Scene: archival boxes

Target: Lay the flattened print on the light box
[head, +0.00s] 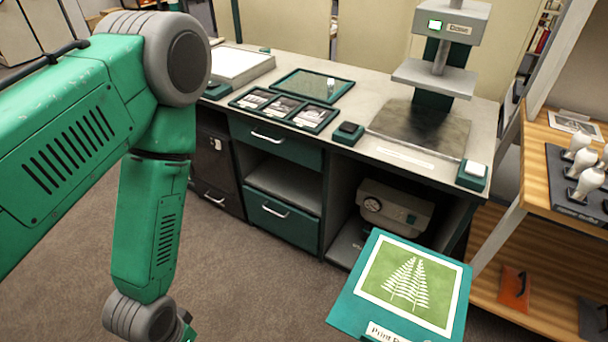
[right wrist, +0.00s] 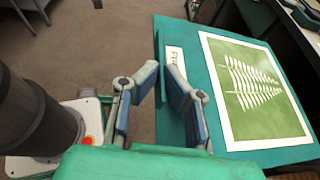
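The print (head: 408,280) is a flat green sheet with a white border and a white fern. It lies face up on a teal board (head: 352,307) at the lower right of the head view. In the right wrist view the print (right wrist: 258,90) and the board (right wrist: 200,142) fill the right side. The light box (head: 240,66) appears to be the white-topped panel at the bench's far left. My left arm hangs at the left; its gripper is out of frame.
The bench (head: 370,97) holds a teal tray (head: 311,86), small framed pictures (head: 285,107) and a grey copy stand (head: 420,128). A wooden shelf (head: 555,150) with bulbs stands at the right. Carpet (head: 255,285) is open in front of the bench.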

